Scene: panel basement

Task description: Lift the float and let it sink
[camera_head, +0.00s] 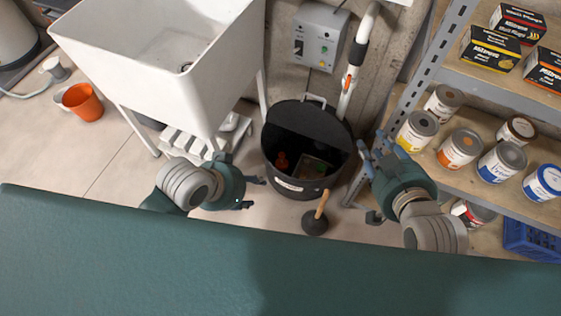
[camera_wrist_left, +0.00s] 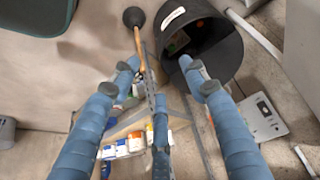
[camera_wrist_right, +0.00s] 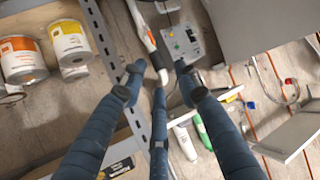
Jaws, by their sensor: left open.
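A round black sump bin (camera_head: 295,186) stands on the floor with its half lid open, and it also shows in the left wrist view (camera_wrist_left: 228,45). Inside it is a small orange-red thing (camera_head: 282,161), which may be the float; its lower part is hard to make out in the dark. A greenish boxy thing (camera_head: 313,168) lies beside it. My left gripper (camera_head: 252,192) is open and empty, just left of the bin and apart from the float. My right gripper (camera_head: 370,180) has its fingers spread and empty, right of the bin by the shelf post.
A grey control box (camera_head: 320,37) and white pipe (camera_head: 359,48) are on the wall behind. A plunger (camera_head: 315,222) stands in front of the bin. A white sink (camera_head: 150,70) is at left; a metal shelf (camera_head: 520,90) with paint cans crowds the right.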

